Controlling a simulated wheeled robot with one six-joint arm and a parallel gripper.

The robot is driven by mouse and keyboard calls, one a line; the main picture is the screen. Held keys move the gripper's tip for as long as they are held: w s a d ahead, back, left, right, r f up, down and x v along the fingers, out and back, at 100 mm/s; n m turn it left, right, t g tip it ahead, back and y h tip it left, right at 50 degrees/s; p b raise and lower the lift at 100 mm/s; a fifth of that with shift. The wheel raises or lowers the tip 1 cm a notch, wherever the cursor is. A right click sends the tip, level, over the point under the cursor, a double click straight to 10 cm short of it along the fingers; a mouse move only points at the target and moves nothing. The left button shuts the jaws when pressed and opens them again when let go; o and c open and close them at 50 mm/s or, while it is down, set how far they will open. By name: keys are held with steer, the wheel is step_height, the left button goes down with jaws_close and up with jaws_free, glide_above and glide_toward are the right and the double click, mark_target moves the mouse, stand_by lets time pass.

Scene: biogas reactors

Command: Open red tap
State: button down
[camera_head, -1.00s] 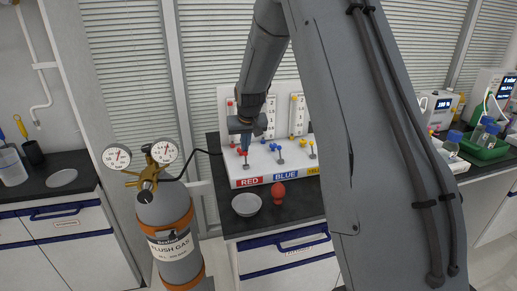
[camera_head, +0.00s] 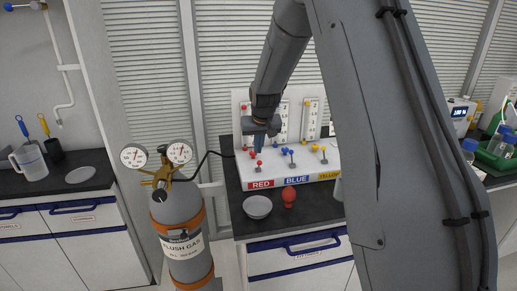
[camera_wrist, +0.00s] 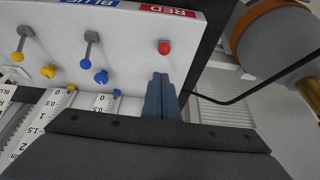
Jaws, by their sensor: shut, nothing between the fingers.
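My gripper (camera_head: 258,147) is shut and empty, pointing down over the left end of the white tap panel (camera_head: 327,178). In the wrist view its closed fingers (camera_wrist: 160,82) are just beside the red tap's knob (camera_wrist: 164,47), with a small gap in the picture. I cannot tell whether they touch any part of the tap. The red tap (camera_head: 259,163) stands above the RED label (camera_head: 261,184). The fingers and wrist hide part of the panel behind it.
Blue taps (camera_head: 291,153) and yellow taps (camera_head: 323,149) stand right of the red one. In front are a bowl (camera_head: 257,207) and a red bulb (camera_head: 289,196). A gas cylinder (camera_head: 183,225) with gauges and a black hose is at left.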

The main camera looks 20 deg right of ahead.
stand_by(0.3)
step_height(320, 180, up, 3)
steer(key=w+p, duration=0.1)
steer(key=w, duration=0.2)
steer(key=s+r+b, duration=0.3)
steer(key=s, duration=0.6)
steer(key=shift+s+a+r, duration=0.3)
steer(key=shift+s+a, duration=0.05)
steer(key=shift+s, duration=0.05)
steer(key=s+a+f+g, duration=0.1)
steer(key=s+a+f, duration=0.1)
steer(key=s, duration=0.7)
steer(key=s+a+f+n+g, duration=0.1)
steer(key=s+f, duration=0.3)
steer(key=s, duration=0.6)
steer(key=s+a+f+g, duration=0.1)
steer(key=s+f, duration=0.3)
steer(key=s, duration=0.6)
steer(key=shift+a+g+y, duration=0.3)
steer(key=shift+a+g, duration=0.1)
steer(key=shift+a, duration=0.45)
